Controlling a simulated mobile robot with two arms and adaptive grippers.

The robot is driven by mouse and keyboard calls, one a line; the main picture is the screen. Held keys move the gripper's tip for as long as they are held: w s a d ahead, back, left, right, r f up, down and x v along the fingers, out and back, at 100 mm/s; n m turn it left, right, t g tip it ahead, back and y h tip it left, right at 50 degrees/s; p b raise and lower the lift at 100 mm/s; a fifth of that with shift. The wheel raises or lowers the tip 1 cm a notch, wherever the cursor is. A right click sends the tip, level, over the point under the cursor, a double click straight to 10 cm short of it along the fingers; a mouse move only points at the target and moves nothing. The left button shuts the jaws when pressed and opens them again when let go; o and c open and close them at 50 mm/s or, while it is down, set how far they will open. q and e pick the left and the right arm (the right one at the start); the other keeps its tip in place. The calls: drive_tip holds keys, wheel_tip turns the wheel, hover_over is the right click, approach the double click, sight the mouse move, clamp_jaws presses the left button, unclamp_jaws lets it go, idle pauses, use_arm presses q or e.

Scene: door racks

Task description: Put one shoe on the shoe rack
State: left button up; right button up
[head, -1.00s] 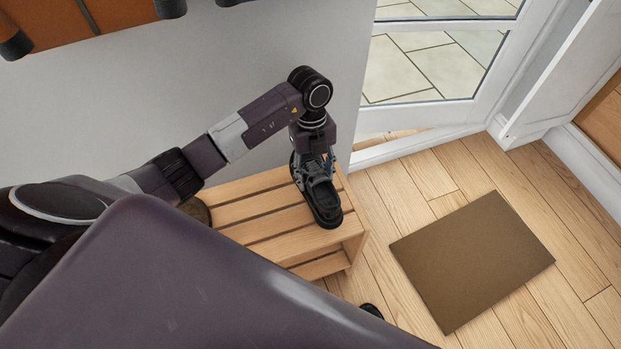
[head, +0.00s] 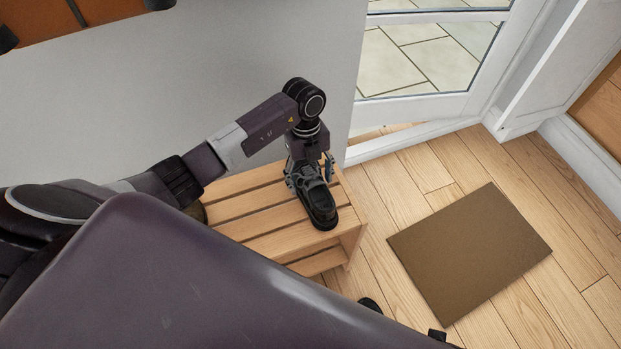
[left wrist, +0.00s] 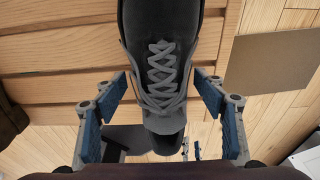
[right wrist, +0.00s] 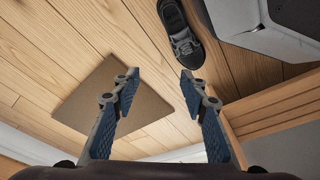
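A black shoe with grey laces (head: 321,207) rests on the top slats of the wooden shoe rack (head: 262,221), near its right end. My left gripper (head: 309,174) is just above the shoe. In the left wrist view its fingers (left wrist: 162,85) are spread on both sides of the laced shoe (left wrist: 162,45), with small gaps. A second dark shoe (head: 370,304) is on the floor in front of the rack, mostly hidden in the head view. It shows more fully in the right wrist view (right wrist: 181,35). My right gripper (right wrist: 157,80) is open and empty above the floor.
A brown doormat (head: 470,252) lies on the wooden floor right of the rack. A glazed white door (head: 440,105) stands behind it. A grey wall (head: 190,90) runs behind the rack. The rack's slats left of the shoe are partly hidden by my arm.

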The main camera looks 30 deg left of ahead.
use_arm(q)
drive_tip(key=shift+w+r, duration=0.1)
drive_tip(key=shift+r, duration=0.3)
wheel_tip(320, 180, up, 11)
drive_tip(key=w+a+p, duration=0.1)
drive_tip(key=p, duration=0.1)
drive_tip(key=shift+a+r, duration=0.15)
use_arm(e)
drive_tip(key=s+f, duration=0.3)
drive_tip(key=f, duration=0.2)
drive_tip(key=shift+s+d+f+g, duration=0.25)
drive_tip(key=shift+s+f+g, duration=0.05)
drive_tip(key=shift+s, duration=0.1)
